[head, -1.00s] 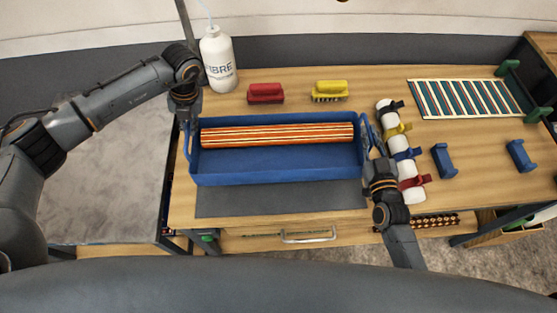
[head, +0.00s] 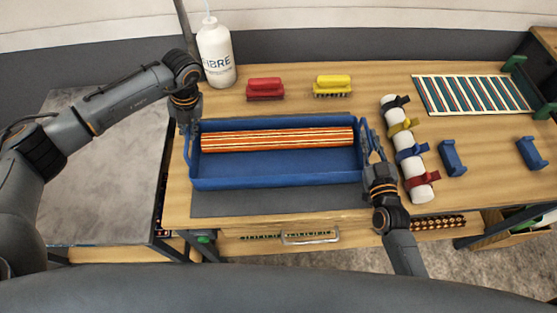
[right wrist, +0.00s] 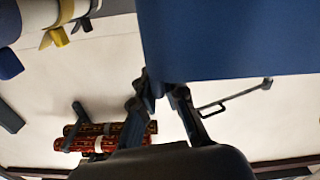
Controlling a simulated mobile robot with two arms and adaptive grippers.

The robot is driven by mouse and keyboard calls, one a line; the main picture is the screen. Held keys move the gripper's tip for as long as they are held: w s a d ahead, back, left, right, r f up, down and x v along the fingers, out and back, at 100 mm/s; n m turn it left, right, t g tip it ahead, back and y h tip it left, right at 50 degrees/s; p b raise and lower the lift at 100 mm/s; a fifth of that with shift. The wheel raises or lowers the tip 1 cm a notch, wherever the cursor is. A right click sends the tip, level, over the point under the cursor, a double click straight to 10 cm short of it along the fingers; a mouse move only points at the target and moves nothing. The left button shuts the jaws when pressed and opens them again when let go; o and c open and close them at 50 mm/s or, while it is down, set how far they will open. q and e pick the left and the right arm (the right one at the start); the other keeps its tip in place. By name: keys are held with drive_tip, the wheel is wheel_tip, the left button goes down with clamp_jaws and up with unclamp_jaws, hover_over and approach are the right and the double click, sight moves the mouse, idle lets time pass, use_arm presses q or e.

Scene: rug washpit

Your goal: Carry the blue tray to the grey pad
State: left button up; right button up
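The blue tray (head: 275,182) has a loop handle at each end and carries a rolled striped rug (head: 278,139). It is level above the bench, over the back part of the dark grey pad (head: 280,202), whose front strip shows. My left gripper (head: 187,128) is at the tray's left handle and looks shut on it, its fingertips partly hidden. My right gripper (head: 374,158) is at the right handle. In the right wrist view its fingers (right wrist: 160,88) close at the tray's edge (right wrist: 235,40). I cannot tell whether the tray's underside touches the pad.
A white bottle (head: 216,55), red brush (head: 265,88) and yellow brush (head: 332,86) stand behind the tray. A white roll with coloured straps (head: 407,150) lies close to my right gripper. Blue brackets (head: 452,158) and a striped rug (head: 473,95) are further right. A grey-topped table (head: 100,190) is left.

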use_arm(q)
drive_tip(key=o, duration=0.4)
drive_tip(key=shift+d+r, duration=0.1)
drive_tip(key=shift+d, duration=0.05)
drive_tip(key=shift+c, duration=0.2)
use_arm(e)
drive_tip(key=o, duration=0.4)
drive_tip(key=shift+s+a, duration=0.1)
drive_tip(key=shift+a, duration=0.15)
drive_tip(key=shift+c, duration=0.2)
use_arm(q)
drive_tip(key=shift+o, duration=0.4)
use_arm(e)
drive_tip(key=shift+o, duration=0.2)
drive_tip(key=shift+d, duration=0.15)
drive_tip(key=shift+d, duration=0.1)
drive_tip(key=shift+s, duration=0.15)
use_arm(q)
wheel_tip(320, 180, up, 12)
drive_tip(key=d, duration=0.2)
use_arm(e)
drive_tip(key=s+d, duration=0.1)
drive_tip(key=s, duration=1)
drive_tip(key=shift+s+d, duration=0.2)
drive_tip(key=shift+s, duration=0.05)
use_arm(q)
drive_tip(key=shift+w+d, duration=0.1)
